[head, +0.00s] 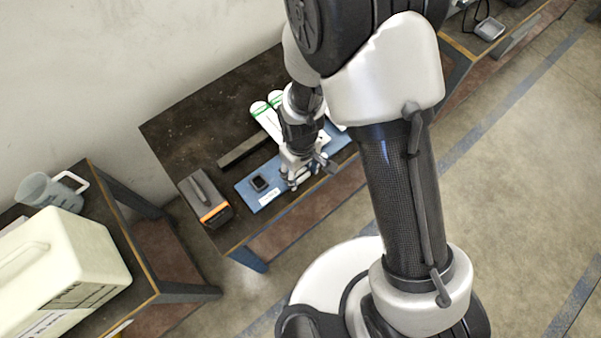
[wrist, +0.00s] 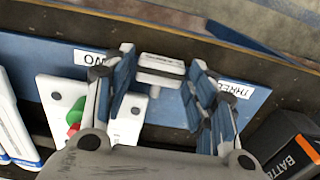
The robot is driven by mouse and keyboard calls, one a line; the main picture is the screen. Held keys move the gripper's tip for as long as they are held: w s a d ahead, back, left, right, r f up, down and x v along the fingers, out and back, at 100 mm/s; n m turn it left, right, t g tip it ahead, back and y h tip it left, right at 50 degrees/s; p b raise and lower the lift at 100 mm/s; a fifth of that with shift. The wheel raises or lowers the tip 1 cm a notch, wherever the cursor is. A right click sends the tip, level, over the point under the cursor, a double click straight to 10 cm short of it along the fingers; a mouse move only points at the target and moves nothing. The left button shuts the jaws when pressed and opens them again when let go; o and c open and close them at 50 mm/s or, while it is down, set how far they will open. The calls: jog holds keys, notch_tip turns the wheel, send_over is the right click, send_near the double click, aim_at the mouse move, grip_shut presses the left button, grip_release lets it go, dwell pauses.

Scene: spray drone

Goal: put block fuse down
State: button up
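The block fuse (wrist: 162,68), a pale grey-white block with small print on it, sits between my fingertips in the wrist view. My gripper (wrist: 160,75) appears shut on it, with a finger pad against each side. It is over the blue mat (wrist: 170,105), between the labels TWO (wrist: 93,57) and THREE (wrist: 234,89). I cannot tell whether the block touches the mat. In the head view my gripper (head: 294,182) is over the front part of the blue mat (head: 244,190), and the block cannot be made out there.
A white plate with green and red parts (wrist: 58,95) lies beside the left finger. The orange-striped battery (head: 207,203) stands left of the mat. White bottles (head: 266,118) stand behind. The table's back left (head: 185,125) is clear.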

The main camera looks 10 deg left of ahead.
jog(key=c, duration=0.7)
